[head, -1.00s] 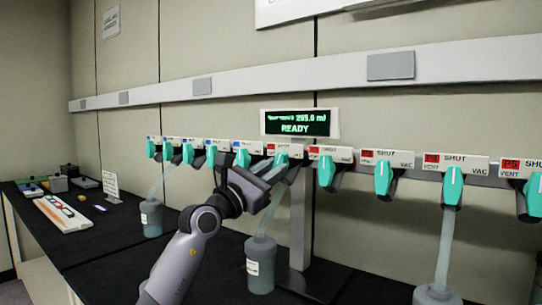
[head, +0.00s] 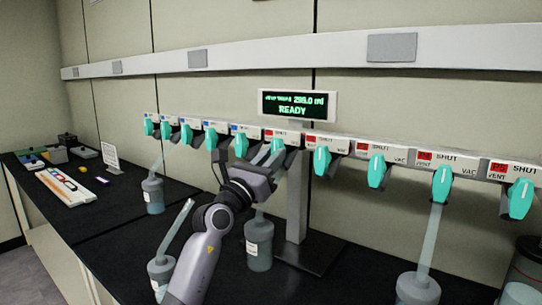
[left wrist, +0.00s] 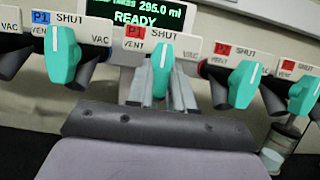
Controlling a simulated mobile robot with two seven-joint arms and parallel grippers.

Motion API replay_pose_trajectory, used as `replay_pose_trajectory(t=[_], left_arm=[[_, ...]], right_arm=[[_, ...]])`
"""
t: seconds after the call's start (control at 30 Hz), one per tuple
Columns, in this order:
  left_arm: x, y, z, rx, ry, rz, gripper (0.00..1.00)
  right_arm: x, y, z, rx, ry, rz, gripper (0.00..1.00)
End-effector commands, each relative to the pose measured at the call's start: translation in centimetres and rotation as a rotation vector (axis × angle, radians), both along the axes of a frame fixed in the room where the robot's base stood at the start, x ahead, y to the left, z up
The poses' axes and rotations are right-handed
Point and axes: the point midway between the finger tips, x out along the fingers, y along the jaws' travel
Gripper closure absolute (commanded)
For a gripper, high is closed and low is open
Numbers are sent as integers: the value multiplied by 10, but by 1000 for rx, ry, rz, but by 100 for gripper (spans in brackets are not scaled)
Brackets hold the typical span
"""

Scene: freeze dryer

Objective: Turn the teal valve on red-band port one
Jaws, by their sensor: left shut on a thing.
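The teal valve (left wrist: 161,62) on red-band port one hangs under a white label plate (left wrist: 138,34) with a red P1 tag and the words VENT, SHUT and VAC. In the left wrist view the handle points nearly straight down, its white line near SHUT. My left gripper (left wrist: 160,92) is shut on this valve, one finger on each side of its lower part. In the head view my left gripper (head: 262,165) reaches up to the same port (head: 282,136) and partly covers the valve. My right gripper is not in view.
A blue-band port with its teal valve (left wrist: 62,55) is close on the left; another red-band valve (left wrist: 243,82) is close on the right. A display (head: 297,104) reads READY above. Flasks (head: 259,245) stand or hang below the ports. Racks (head: 66,187) lie on the far-left bench.

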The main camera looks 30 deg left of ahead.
Motion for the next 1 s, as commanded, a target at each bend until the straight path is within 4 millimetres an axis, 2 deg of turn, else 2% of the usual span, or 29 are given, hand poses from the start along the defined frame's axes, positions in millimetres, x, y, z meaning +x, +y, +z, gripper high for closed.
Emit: replay_pose_trajectory(t=[0.2,0.23,0.3,0.67,1.0], left_arm=[[0,0,-2,0,4,-1,100],[0,0,-2,0,4,-1,72],[0,0,-2,1,3,-1,53],[-2,0,-2,0,1,0,53],[-40,5,-20,1,2,-1,53]], right_arm=[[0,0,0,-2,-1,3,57],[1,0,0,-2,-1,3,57],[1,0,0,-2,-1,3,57],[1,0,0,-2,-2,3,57],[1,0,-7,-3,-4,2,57]])
